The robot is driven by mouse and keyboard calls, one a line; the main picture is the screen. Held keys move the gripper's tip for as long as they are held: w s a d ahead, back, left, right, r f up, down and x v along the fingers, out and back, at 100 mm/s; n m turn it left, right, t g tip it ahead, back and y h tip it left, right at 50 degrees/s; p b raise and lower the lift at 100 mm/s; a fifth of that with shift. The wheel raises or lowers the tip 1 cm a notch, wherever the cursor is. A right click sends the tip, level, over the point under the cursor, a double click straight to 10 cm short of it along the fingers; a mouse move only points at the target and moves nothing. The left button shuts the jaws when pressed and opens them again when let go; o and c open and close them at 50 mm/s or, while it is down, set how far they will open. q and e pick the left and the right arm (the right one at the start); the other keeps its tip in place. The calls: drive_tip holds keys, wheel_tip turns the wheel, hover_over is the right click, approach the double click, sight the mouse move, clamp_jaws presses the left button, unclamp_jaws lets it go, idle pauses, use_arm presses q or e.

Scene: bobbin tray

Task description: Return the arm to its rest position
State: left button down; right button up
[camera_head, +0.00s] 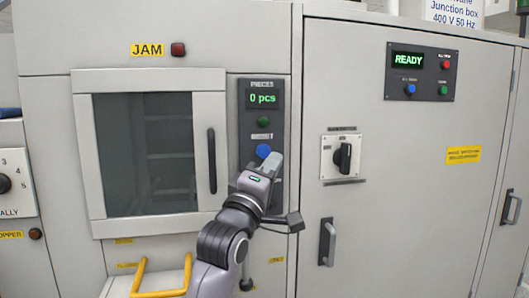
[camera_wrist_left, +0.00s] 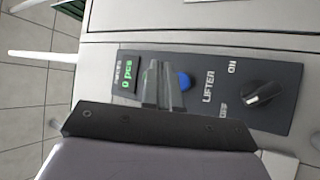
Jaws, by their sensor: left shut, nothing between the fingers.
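My left arm reaches up from the bottom of the head view to the narrow dark control panel (camera_head: 246,115). My left gripper (camera_head: 272,162) is shut and empty, in front of the panel just below and right of its blue button (camera_head: 263,151). In the left wrist view the closed fingers (camera_wrist_left: 163,88) overlap the panel between the green "0 pcs" display (camera_wrist_left: 126,84) and the blue button (camera_wrist_left: 183,81). I cannot tell whether the fingertips touch the panel. My right gripper is not in view.
Left of the panel is a closed windowed door (camera_head: 152,150) with a dark handle. A yellow rail (camera_head: 160,290) stands low at the left. A lifter knob (camera_wrist_left: 262,94) is on the panel. Right are a rotary switch (camera_head: 343,157), a cabinet handle (camera_head: 326,242) and a READY panel (camera_head: 420,72).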

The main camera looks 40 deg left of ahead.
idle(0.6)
use_arm(q)
drive_tip(key=s+d+f+m+g+h, duration=0.15)
drive_tip(key=f+m, duration=0.25)
drive_tip(key=f, duration=0.7)
drive_tip(key=s+d+f+m+g+h, duration=0.1)
drive_tip(key=d+f+m+g, duration=0.2)
drive_tip(key=f, duration=0.8)
drive_tip(key=s+d+f+m+g+h, duration=0.2)
drive_tip(key=d+f+m, duration=0.15)
drive_tip(key=f, duration=0.65)
drive_tip(key=s+d+f+m+g+h, duration=0.1)
drive_tip(key=s+f+m, duration=0.3)
drive_tip(key=s+f, duration=0.6)
drive_tip(key=s+d+f+m+g, duration=0.4)
drive_tip(key=s+f, duration=0.5)
drive_tip(key=f, duration=0.1)
drive_tip(key=shift+s+f+h, duration=0.35)
drive_tip(key=shift+g, duration=0.25)
